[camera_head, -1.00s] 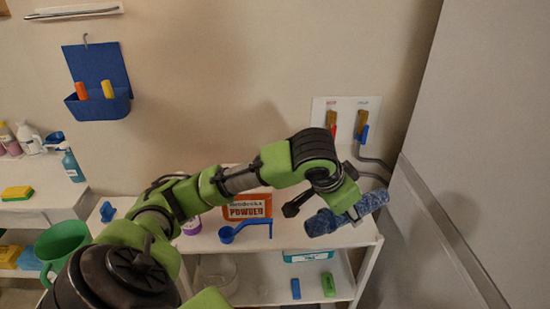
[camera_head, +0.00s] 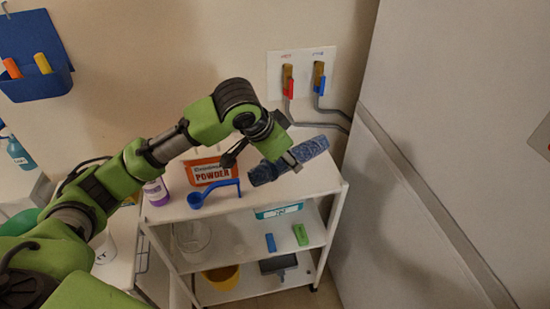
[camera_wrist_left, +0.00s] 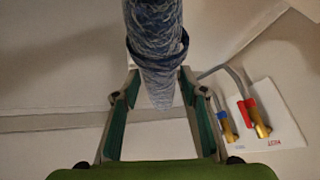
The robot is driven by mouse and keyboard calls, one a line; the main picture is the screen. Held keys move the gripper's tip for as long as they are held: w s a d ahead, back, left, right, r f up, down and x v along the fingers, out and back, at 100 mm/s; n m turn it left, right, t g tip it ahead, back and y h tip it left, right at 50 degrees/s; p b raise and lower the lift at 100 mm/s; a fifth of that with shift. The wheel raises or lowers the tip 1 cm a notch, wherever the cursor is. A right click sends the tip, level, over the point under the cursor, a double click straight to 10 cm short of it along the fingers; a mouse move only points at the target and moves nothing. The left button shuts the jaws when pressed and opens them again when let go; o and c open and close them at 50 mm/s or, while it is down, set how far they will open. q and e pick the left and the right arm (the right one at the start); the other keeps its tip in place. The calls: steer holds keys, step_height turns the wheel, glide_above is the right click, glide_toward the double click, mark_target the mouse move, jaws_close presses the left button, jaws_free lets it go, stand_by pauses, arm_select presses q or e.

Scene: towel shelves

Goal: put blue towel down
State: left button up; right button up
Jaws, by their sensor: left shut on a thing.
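The blue towel (camera_head: 306,150) is a rolled, mottled blue cylinder. My left gripper (camera_head: 284,160) is shut on it and holds it over the right part of the white shelf unit's top (camera_head: 228,212). In the left wrist view the towel (camera_wrist_left: 155,45) runs up from between the two fingers of my left gripper (camera_wrist_left: 158,105). From the head view I cannot tell how high it is above the top. My right gripper is not in view.
On the shelf top stand a powder box (camera_head: 207,171), a blue scoop (camera_head: 214,191) and a purple bottle (camera_head: 157,192). Lower shelves hold a blue block (camera_head: 270,243), a green block (camera_head: 300,234) and a yellow bowl (camera_head: 222,277). A grey panel (camera_head: 450,120) rises at the right. Valves (camera_head: 288,82) are on the wall.

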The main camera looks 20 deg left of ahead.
arm_select(q)
steer(key=w+a+f, duration=0.1)
steer(key=w+f, duration=0.1)
steer(key=w, duration=0.1)
steer(key=w+a+f+p, duration=0.1)
steer(key=w+f, duration=0.2)
steer(key=w+a+f+p, duration=0.1)
steer(key=w+f, duration=0.1)
steer(key=w, duration=0.2)
steer(key=shift+f, duration=0.25)
steer(key=shift+w+a+f, duration=0.1)
steer(key=shift+w+f, duration=0.25)
steer(key=shift+f, duration=0.1)
step_height(320, 180, down, 2)
steer(key=shift+f+p, duration=0.1)
steer(key=shift+p, duration=0.7)
steer(key=shift+f, duration=0.5)
steer(key=o, duration=1.5)
steer(key=shift+s+f, duration=0.1)
steer(key=shift+f, duration=0.1)
steer(key=shift+o, duration=0.2)
steer(key=shift+r, duration=0.15)
